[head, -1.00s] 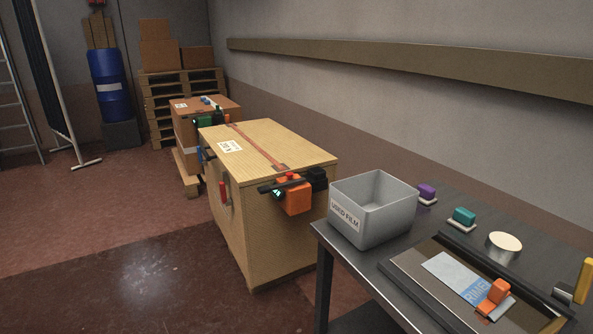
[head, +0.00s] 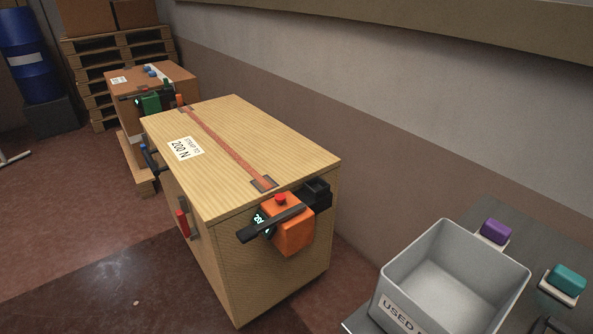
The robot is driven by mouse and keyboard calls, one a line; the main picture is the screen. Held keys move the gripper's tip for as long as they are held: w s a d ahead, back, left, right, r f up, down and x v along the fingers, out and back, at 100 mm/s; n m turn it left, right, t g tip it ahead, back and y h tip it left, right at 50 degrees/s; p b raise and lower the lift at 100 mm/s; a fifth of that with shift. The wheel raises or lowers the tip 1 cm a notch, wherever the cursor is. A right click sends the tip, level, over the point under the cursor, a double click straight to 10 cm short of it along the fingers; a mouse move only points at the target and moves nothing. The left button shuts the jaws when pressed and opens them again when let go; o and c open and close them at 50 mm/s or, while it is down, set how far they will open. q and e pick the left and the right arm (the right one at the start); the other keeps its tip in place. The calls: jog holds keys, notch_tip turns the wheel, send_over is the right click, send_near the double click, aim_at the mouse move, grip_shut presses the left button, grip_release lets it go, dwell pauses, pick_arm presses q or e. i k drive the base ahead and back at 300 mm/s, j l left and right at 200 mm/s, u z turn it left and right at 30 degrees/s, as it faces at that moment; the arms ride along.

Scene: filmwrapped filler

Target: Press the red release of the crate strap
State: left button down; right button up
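The wooden crate (head: 240,150) stands on the floor in the middle of the head view. A reddish-brown strap (head: 222,142) runs across its lid, ending in a dark plate near the front edge. An orange tensioner (head: 292,235) hangs at the crate's front face, with a black bar across it and a small lit display. The red release (head: 280,198) is a small round button on top of the tensioner. A white label on the lid reads 200 N. Neither of my grippers shows in the head view.
A grey bin (head: 455,275) labelled USED stands on the dark table (head: 530,215) at the lower right. Purple (head: 496,231) and teal (head: 568,280) blocks sit beside it. A second box (head: 150,86) with a green device stands behind the crate. Floor left of the crate is clear.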

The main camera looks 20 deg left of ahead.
aim_at(280, 198)
jog(key=i+j+z, duration=0.15)
jog(key=i+j, duration=0.15)
jog(key=i+j+z, duration=0.15)
jog(key=j, duration=0.25)
jog(key=i+j+z, duration=0.15)
jog(key=i+j, duration=0.2)
jog(key=i+j+z, duration=0.15)
jog(key=j, duration=0.35)
jog(key=i, duration=0.1)
